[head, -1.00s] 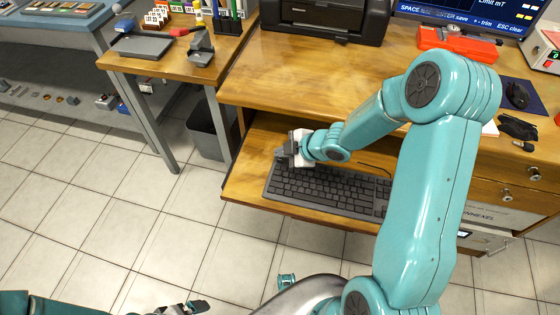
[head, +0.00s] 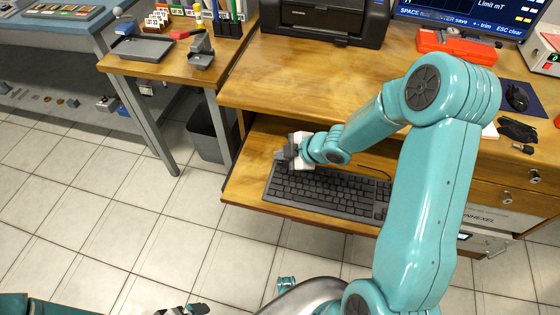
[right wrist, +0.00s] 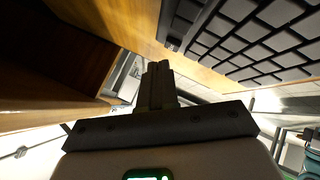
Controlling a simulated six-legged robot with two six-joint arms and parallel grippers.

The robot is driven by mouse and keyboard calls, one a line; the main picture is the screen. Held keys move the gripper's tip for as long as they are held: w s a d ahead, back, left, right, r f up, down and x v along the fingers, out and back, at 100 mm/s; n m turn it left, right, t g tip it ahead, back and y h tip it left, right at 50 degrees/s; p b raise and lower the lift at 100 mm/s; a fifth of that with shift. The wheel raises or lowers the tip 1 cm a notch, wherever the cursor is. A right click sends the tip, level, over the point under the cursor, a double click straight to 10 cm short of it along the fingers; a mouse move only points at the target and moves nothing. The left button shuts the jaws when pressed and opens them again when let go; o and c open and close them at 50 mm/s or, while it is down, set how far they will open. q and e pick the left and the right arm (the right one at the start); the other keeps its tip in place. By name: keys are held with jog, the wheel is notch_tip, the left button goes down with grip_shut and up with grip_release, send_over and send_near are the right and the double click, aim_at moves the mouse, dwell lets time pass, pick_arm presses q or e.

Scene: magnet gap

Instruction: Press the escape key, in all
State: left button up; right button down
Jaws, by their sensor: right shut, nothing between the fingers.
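A black keyboard (head: 325,192) lies on the pulled-out wooden tray under the desk; part of it also shows in the right wrist view (right wrist: 250,40). My right gripper (head: 280,155) is shut and empty at the keyboard's far left corner, where the escape key would sit. The gripper hides that corner in the head view, and I cannot tell whether it touches a key. In the right wrist view the closed fingers (right wrist: 158,80) point towards the tray, with the keys to their upper right. My left gripper (head: 190,309) is at the bottom edge, only partly visible.
The monitor (head: 480,15) shows text including "ESC clear". The wooden keyboard tray (head: 245,190) has bare wood left of the keyboard, and the desktop edge hangs above its back. A printer (head: 325,20), an orange case (head: 455,45) and a mouse (head: 517,97) stand on the desk.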

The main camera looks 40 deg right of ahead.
aim_at(282, 166)
jog(key=shift+f, duration=0.15)
dwell(0.7)
jog(key=shift+f+b, duration=0.3)
jog(key=shift+b, duration=0.05)
jog(key=shift+f+b, duration=0.35)
dwell(0.5)
jog(key=shift+r+p, duration=0.75)
jog(key=shift+r, duration=0.05)
notch_tip(282, 166, up, 5)
jog(key=p, duration=0.4)
jog(key=shift+p, duration=0.4)
